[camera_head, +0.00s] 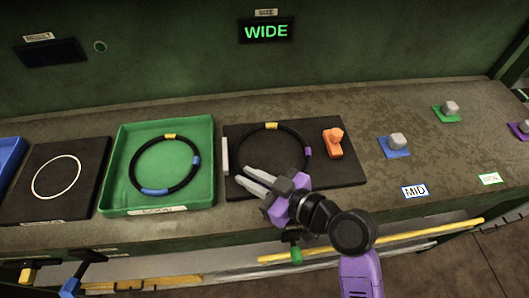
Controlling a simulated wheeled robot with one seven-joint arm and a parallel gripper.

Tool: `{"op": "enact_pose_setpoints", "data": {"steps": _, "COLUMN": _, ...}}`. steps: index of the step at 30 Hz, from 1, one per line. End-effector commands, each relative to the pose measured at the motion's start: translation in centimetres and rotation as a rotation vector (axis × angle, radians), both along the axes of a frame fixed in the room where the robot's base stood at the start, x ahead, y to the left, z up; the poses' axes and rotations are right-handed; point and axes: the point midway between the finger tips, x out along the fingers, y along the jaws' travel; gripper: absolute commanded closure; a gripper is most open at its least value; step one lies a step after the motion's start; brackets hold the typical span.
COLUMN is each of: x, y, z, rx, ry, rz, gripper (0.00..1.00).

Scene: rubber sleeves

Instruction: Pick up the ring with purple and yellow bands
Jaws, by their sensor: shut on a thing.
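The black ring with a yellow band and a purple band (271,126) is at the black board (347,172). Its yellow band is at the back and its purple band at the right. My gripper (242,176) reaches in from the lower right, with its two grey fingers at the ring's near-left side. The fingers are shut on the ring and hide part of its near side. I cannot tell whether the ring is clear of the board.
A green tray (207,133) left of the board holds a black ring with yellow and blue bands (155,191). An orange block (333,142) sits right of the held ring. A sign (266,31) reads "WIDE".

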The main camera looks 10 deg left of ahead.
Motion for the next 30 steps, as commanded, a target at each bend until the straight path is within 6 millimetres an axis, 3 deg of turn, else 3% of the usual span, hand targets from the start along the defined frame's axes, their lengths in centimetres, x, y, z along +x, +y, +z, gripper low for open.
{"op": "enact_pose_setpoints", "data": {"steps": 1, "x": -0.2, "y": -0.2, "z": -1.0, "rx": -0.015, "ry": 0.015, "rz": 0.001, "gripper": 1.0}}
{"op": "enact_pose_setpoints", "data": {"steps": 5, "x": -0.2, "y": -0.2, "z": -0.9, "rx": -0.015, "ry": 0.015, "rz": 0.001, "gripper": 1.0}}
{"op": "enact_pose_setpoints", "data": {"steps": 11, "x": -0.1, "y": -0.2, "z": 0.7, "rx": -0.01, "ry": 0.008, "rz": 0.001, "gripper": 1.0}}
{"op": "enact_pose_setpoints", "data": {"steps": 17, "x": 0.0, "y": -0.1, "z": 4.9, "rx": -0.005, "ry": 0.0, "rz": 0.0, "gripper": 1.0}}
{"op": "enact_pose_setpoints", "data": {"steps": 24, "x": 0.1, "y": -0.1, "z": 11.9, "rx": -0.002, "ry": -0.005, "rz": -0.001, "gripper": 1.0}}
{"op": "enact_pose_setpoints", "data": {"steps": 30, "x": 0.1, "y": -0.1, "z": 16.5, "rx": -0.001, "ry": -0.004, "rz": -0.001, "gripper": 1.0}}
